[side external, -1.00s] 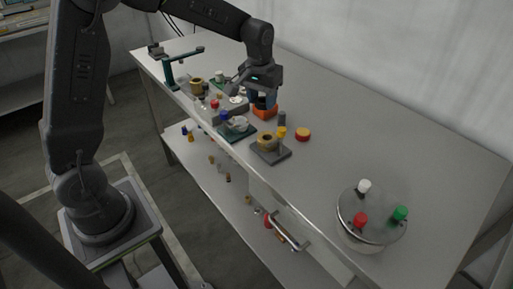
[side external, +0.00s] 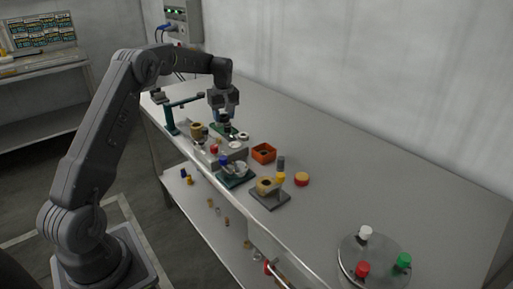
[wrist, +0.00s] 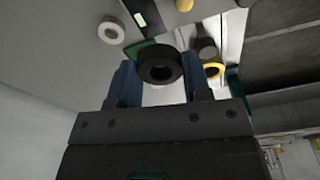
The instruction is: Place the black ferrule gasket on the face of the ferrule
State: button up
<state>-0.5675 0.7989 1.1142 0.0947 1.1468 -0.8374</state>
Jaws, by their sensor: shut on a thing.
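My gripper (side external: 224,117) is shut on the black ferrule gasket (wrist: 160,64). In the wrist view the gasket is a thick black ring between the two blue fingers (wrist: 160,78), with its hole showing. In the side external view the gripper hangs over a small green base (side external: 217,131) towards the back of the bench. A green base also shows partly behind the gasket in the wrist view (wrist: 143,46). The ferrule face cannot be made out clearly; the gasket and fingers hide part of what lies below. I cannot tell whether the gasket touches anything.
A white ring (wrist: 111,31) lies beside the green base. Several fittings, a green stand (side external: 170,121) and a tan ring on a grey block (side external: 269,195) are near.

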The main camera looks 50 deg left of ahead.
dwell(0.3)
jog(key=w+d+f, duration=0.2)
jog(key=w, duration=0.1)
jog(key=w+d+f, duration=0.2)
jog(key=w+d, duration=0.1)
jog(key=w+d+f, duration=0.2)
jog(key=f, duration=0.1)
jog(key=shift+w+d, duration=0.15)
jog(key=shift+w, duration=0.25)
notch_tip(320, 180, down, 2)
jog(key=shift+f, duration=0.8)
jog(key=shift+f, duration=0.25)
jog(key=o, duration=0.9)
